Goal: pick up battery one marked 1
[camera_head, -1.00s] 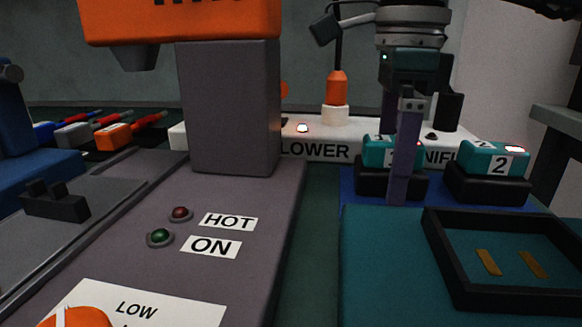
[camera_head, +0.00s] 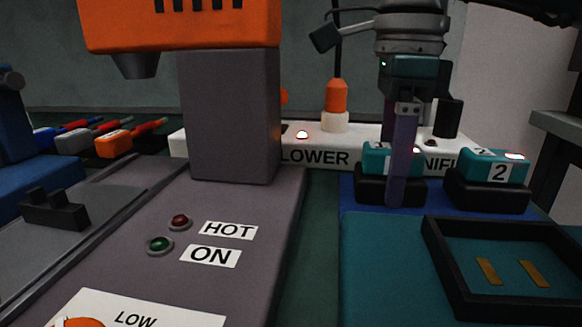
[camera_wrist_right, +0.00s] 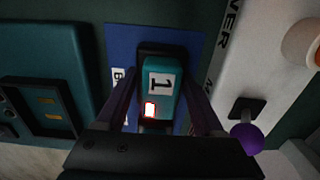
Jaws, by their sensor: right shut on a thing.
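Battery one (camera_head: 373,158) is a teal block in a black cradle (camera_head: 370,189), on a blue mat (camera_head: 350,203). In the right wrist view, battery one (camera_wrist_right: 163,85) shows its white label "1" and a red-rimmed white light. My right gripper (camera_head: 400,185) comes down over it from above, and one purple finger hides part of its front. In the right wrist view, the right gripper (camera_wrist_right: 160,100) has one finger on each side of battery one and is shut on it. Battery one still sits in the cradle. My left gripper is not in view.
Battery two (camera_head: 488,166), marked 2, sits in its own cradle to the right. A white panel (camera_head: 365,138) with lettering stands behind. A black-framed tray (camera_head: 500,300) lies in front on the teal surface. A large grey and orange machine (camera_head: 228,120) stands left.

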